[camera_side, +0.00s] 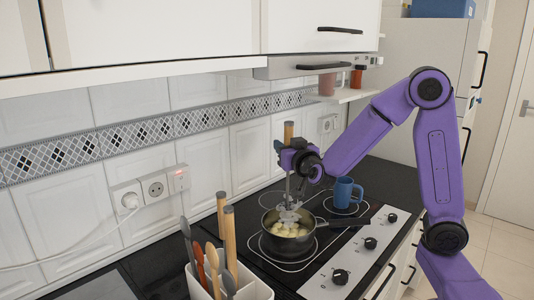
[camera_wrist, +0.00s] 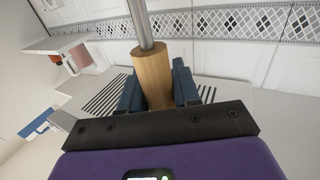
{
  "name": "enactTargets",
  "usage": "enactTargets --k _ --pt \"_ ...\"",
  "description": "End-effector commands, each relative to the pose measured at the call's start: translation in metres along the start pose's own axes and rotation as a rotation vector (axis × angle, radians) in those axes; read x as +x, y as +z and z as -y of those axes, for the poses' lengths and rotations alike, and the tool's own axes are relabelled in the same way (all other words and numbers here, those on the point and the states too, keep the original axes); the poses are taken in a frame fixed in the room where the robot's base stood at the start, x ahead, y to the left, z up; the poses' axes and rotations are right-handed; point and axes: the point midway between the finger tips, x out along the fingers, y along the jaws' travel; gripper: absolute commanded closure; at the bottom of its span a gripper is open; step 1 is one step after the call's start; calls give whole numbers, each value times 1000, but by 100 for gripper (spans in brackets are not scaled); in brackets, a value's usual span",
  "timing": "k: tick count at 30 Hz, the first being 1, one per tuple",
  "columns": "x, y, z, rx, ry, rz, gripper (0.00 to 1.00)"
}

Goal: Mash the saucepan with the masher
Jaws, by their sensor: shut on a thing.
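My gripper (camera_side: 288,160) is above the saucepan. It is shut on the masher, whose wooden handle (camera_side: 289,131) sticks up over the fingers, and the metal part (camera_side: 288,213) points down into the pan. In the wrist view, the wooden handle (camera_wrist: 152,75) sits between the two blue fingers of my gripper (camera_wrist: 158,92), with the metal shaft running from its end. The saucepan (camera_side: 302,251) stands on the hob with its black handle to the right. Pale chunks (camera_side: 284,231) lie in it. The masher head is at the chunks; I cannot tell whether it presses on them.
A blue mug (camera_side: 344,191) stands on the hob behind and right of the pan. A white utensil holder (camera_side: 256,287) with several wooden and grey utensils stands in front. The tiled wall (camera_side: 150,215) is close on the left. A small shelf (camera_side: 345,95) holds jars.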

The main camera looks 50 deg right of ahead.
Motion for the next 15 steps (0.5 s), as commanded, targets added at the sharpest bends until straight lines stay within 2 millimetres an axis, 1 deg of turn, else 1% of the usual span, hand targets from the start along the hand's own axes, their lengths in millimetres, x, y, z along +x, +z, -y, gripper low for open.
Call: enactTargets --k 1,5,9,15 --pt "6 2 -10 -1 19 2 100" --pt "13 4 -23 1 42 4 100" --pt "10 7 -15 8 19 6 100" --pt "10 20 -14 7 18 7 100"
